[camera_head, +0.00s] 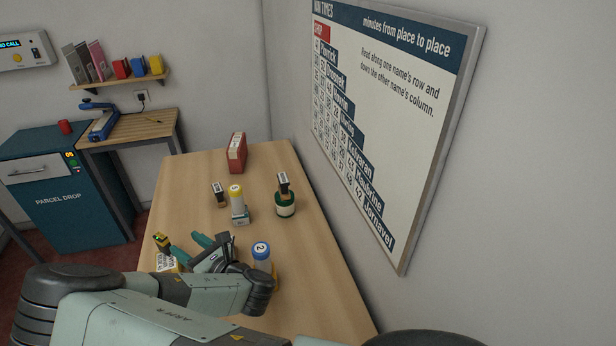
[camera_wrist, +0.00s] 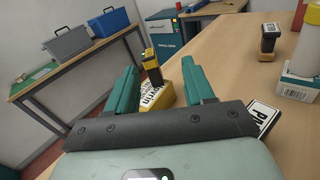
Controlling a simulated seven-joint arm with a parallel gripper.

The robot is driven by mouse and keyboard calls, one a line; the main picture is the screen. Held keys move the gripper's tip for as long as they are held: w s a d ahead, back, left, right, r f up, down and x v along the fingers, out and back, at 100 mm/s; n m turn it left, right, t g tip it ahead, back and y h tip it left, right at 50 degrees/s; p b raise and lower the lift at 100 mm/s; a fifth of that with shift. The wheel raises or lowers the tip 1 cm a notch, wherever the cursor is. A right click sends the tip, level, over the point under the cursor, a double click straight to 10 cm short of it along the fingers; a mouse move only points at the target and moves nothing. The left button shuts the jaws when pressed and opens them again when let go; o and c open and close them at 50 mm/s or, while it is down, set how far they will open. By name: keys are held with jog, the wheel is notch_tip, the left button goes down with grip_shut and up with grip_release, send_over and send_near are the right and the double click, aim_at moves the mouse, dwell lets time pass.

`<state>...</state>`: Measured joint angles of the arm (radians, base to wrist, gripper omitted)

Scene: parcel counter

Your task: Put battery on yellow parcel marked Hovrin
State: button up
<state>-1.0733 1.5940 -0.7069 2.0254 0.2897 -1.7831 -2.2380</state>
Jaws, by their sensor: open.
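The yellow parcel (camera_head: 168,263) lies on the counter at the near left in the head view. In the wrist view the yellow parcel (camera_wrist: 157,98) shows a white label reading Hovrin. A small black and yellow block, which looks like the battery (camera_wrist: 151,66), stands upright on or just behind it; I cannot tell which. The battery also shows in the head view (camera_head: 161,242). My gripper (camera_wrist: 159,68) is open, its teal fingers to either side of the parcel and battery, with nothing seen between them in contact. In the head view my gripper (camera_head: 186,248) is beside the parcel.
A blue-capped bottle (camera_head: 261,253) stands close right of my gripper. A yellow-topped cylinder (camera_head: 237,194), a dark stamp-like block (camera_head: 219,192), a green round item (camera_head: 285,207) and a red box (camera_head: 237,155) stand farther back. The wall board (camera_head: 390,120) borders the counter's right side.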

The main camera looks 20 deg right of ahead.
jog(key=w+d+r+m+t+h, duration=0.1)
jog(key=w+d+r+m+h, duration=0.8)
jog(key=m, duration=0.9)
jog(key=s+d+r+m+g+h, duration=0.1)
jog(key=s+d+r+m+g, duration=0.15)
jog(key=r+m, duration=0.3)
jog(key=s+d+r+m+g+h, duration=0.1)
jog(key=s+d+r+m, duration=0.1)
jog(key=d+r+m, duration=0.3)
jog(key=s+d+r+m+g, duration=0.35)
jog(key=s+r+m, duration=0.45)
jog(key=s+r, duration=0.65)
jog(key=s+d+r+m+g, duration=0.1)
jog(key=s+d+m, duration=0.1)
jog(key=s, duration=0.6)
jog(key=s+d+r+m, duration=0.1)
jog(key=s+m, duration=0.3)
jog(key=s, duration=0.5)
jog(key=shift+d+g+h, duration=0.3)
jog(key=shift+d+g, duration=0.1)
jog(key=shift+d, duration=0.25)
jog(key=shift+r, duration=0.15)
